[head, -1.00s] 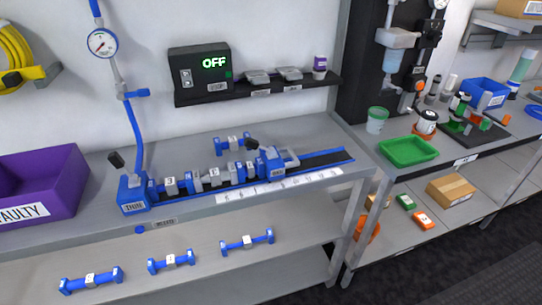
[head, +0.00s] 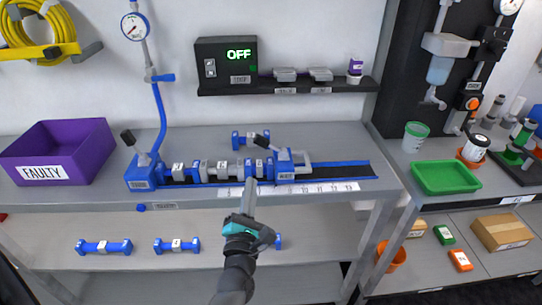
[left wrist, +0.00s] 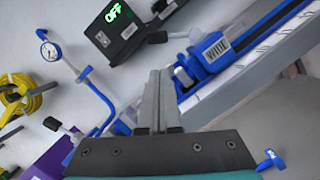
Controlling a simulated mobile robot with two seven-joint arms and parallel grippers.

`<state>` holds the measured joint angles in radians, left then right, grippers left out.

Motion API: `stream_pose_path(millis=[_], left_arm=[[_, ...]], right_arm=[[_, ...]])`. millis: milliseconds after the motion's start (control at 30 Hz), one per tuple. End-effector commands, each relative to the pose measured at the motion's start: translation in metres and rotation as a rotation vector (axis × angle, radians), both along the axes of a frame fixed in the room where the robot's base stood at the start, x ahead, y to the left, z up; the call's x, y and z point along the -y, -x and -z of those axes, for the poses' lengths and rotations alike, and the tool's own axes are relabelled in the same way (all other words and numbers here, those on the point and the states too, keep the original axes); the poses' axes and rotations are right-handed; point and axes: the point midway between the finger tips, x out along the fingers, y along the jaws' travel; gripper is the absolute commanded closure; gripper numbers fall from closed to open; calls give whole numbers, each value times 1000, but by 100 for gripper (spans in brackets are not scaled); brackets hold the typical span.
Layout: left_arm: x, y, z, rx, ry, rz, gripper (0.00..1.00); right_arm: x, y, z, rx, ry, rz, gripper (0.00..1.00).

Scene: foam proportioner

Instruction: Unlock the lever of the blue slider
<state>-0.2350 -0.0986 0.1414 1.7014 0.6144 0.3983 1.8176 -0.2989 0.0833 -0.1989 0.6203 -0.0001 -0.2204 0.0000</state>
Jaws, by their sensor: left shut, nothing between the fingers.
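The blue slider (head: 284,168) is a labelled block on the dark rail of the blue fixture on the bench. Its lever (head: 257,140) has a black knob, tilted up and to the left in the head view. In the left wrist view the slider (left wrist: 212,52) is up and right of my fingers, and the lever's black knob (left wrist: 157,37) is above them. My left gripper (head: 250,183) is shut and empty, its fingers together, in front of the slider near the numbered scale. The same gripper (left wrist: 160,75) points up in the wrist view. Contact cannot be told. My right gripper is out of view.
A fixed blue block (head: 141,172) with its own black lever and a hose stands at the rail's left end. Grey and blue parts (head: 222,169) fill the rail between. A purple bin (head: 60,150) stands left. The rail (head: 340,171) is bare right of the slider.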

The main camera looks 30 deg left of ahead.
Motion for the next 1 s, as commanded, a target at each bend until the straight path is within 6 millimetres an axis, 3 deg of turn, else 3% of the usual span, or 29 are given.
stream_pose_path(millis=[467,1000], left_arm=[[-3,-4,-4,13,10,-3,100],[-33,-74,-19,12,9,-2,100]], right_arm=[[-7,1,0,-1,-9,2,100],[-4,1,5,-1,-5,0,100]])
